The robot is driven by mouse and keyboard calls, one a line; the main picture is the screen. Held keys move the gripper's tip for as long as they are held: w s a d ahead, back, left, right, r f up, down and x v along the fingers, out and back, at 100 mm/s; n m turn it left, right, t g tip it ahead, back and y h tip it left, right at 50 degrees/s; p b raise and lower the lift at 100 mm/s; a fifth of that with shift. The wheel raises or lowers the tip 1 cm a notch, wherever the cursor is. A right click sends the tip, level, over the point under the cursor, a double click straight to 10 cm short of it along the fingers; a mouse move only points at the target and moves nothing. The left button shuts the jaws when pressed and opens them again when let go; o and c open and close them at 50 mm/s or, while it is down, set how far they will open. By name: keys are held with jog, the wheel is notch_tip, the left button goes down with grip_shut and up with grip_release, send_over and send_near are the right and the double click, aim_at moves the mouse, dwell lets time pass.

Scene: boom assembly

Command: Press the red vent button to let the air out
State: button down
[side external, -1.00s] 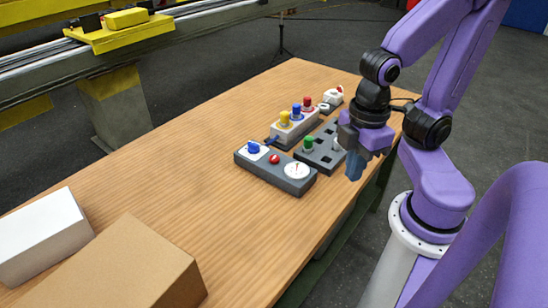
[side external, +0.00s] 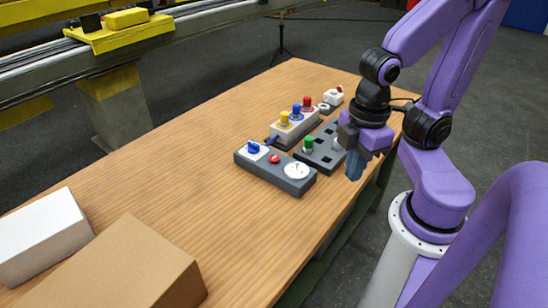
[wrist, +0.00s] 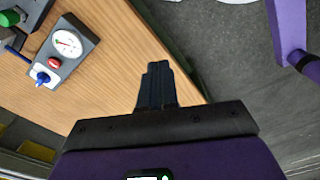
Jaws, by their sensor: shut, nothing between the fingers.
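The red vent button (side external: 275,159) sits in the middle of a dark grey panel (side external: 248,171), between a blue knob (side external: 254,147) on a white plate and a round white gauge (side external: 297,170). In the wrist view the red button (wrist: 54,63) shows at the left, with the gauge (wrist: 67,43) above it and the blue knob (wrist: 42,77) below it. My gripper (side external: 354,172) is shut and empty, fingers pointing down. It hangs near the table's right edge, to the right of the panel and apart from the button. In the wrist view its fingers (wrist: 157,82) are together.
Behind the panel stand a dark tray with holes and a green peg (side external: 308,143), and a block with yellow, blue and red knobs (side external: 296,125). A small white item with red (side external: 333,95) lies further back. Two boxes (side external: 110,270) (side external: 40,236) stand front left. The table's middle is clear.

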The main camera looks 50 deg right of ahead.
jog(key=w+a+f+m+g+y, duration=0.2)
jog(key=w+a+m+g+y, duration=0.1)
jog(key=w+m, duration=0.7)
jog(key=m+t+y, duration=0.3)
jog(key=m+t, duration=0.7)
jog(key=m, duration=1.1)
send_over(278, 158)
jog(key=shift+f, duration=1.95)
jog(key=shift+f, duration=0.15)
jog(key=shift+f, duration=4.25)
